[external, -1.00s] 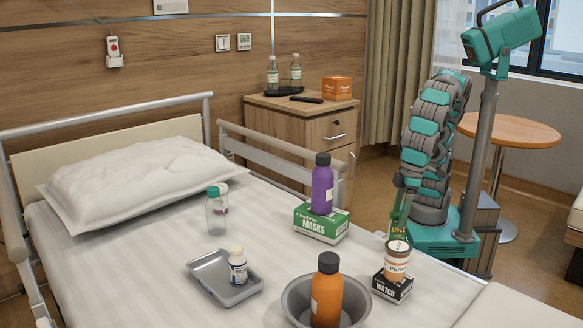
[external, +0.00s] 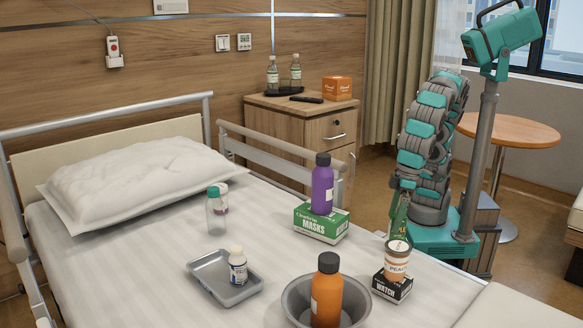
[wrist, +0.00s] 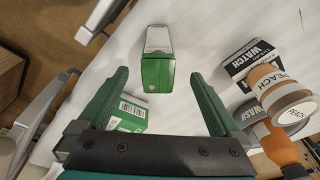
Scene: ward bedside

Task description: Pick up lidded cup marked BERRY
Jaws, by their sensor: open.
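No BERRY mark is readable in any view. A small cup with a dark reddish label (external: 222,207) stands on the bed behind a clear bottle with a teal cap (external: 214,222); it is partly hidden and its word is unreadable. A lidded cup marked PEACH (external: 397,262) stands on the WATCH box; it also shows at right in the wrist view (wrist: 283,92). My gripper (wrist: 158,76) is open and empty. In the external view my gripper is low at the bed's far right edge, behind the PEACH cup.
A purple bottle (external: 322,188) stands on the green MASKS box (external: 321,224). An orange bottle (external: 327,295) stands in a grey bowl (external: 294,297). A white-capped bottle (external: 238,266) stands in a metal tray (external: 203,271). A bed rail (external: 275,152) runs along the far side.

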